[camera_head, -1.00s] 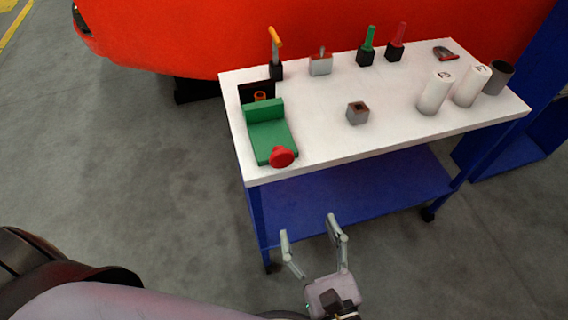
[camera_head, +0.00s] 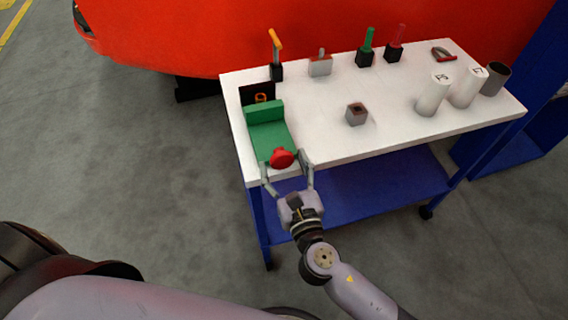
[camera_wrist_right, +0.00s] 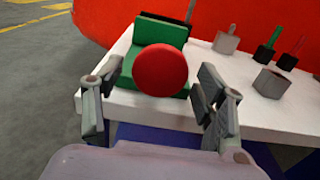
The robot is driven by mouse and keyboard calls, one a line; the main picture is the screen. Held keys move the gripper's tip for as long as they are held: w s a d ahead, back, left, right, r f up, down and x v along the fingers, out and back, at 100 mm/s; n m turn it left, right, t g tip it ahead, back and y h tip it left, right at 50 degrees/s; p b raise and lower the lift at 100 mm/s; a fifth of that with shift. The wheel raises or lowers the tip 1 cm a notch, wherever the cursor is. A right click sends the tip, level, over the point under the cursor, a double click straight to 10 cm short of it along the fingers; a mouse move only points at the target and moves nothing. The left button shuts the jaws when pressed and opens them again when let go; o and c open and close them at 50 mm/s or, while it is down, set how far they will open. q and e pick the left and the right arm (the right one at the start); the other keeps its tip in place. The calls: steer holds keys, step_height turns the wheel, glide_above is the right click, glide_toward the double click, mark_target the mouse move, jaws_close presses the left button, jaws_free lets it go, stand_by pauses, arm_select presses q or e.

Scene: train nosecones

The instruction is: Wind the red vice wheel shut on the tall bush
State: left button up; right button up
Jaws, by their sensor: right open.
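The green vice (camera_head: 266,115) sits at the left end of the white table, with its red wheel (camera_head: 281,159) at the front edge. In the right wrist view the red wheel (camera_wrist_right: 160,70) is centred and hides part of the green vice (camera_wrist_right: 162,32). My right gripper (camera_head: 284,161) is open, with one finger on each side of the wheel; gaps show between the fingers and the wheel in the wrist view. A small orange ring-shaped part (camera_head: 261,98) shows behind the vice's green upright; I cannot tell whether it is the tall bush. My left gripper is out of view.
The white table (camera_head: 330,138) also holds a grey block with a square hole (camera_head: 356,114), white cylinders (camera_head: 433,96), a dark grey cup (camera_head: 496,78) and several upright handled tools along the back. A blue shelf (camera_head: 375,192) lies below. The middle of the tabletop is mostly clear.

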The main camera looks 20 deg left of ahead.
steer(key=c, duration=1.1)
steer(key=shift+a+m, duration=0.1)
steer(key=shift+m, duration=0.3)
